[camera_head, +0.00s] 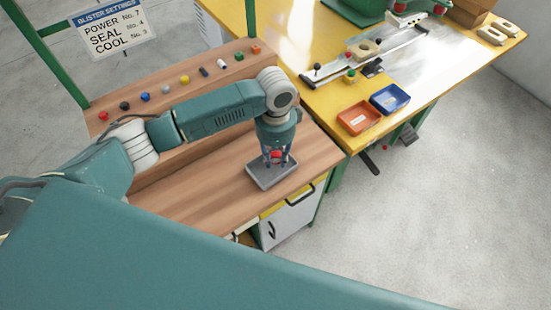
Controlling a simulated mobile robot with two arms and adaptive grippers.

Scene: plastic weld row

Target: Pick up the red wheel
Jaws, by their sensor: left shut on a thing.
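A small red object, apparently the red wheel (277,154), sits between the fingers of my left gripper (278,160). The gripper points down and is shut on it. Both are just above a shallow grey tray (263,184) on the wooden bench (205,197). The fingers hide part of the red object and part of the tray. I cannot tell whether the red object touches the tray. My right gripper is not in view.
A row of small coloured parts, including a blue one (145,97) and a yellow one (185,79), stands on the raised wooden shelf (150,117). An orange bin (359,118) and a blue bin (390,99) lie on the yellow table (325,99) at the right.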

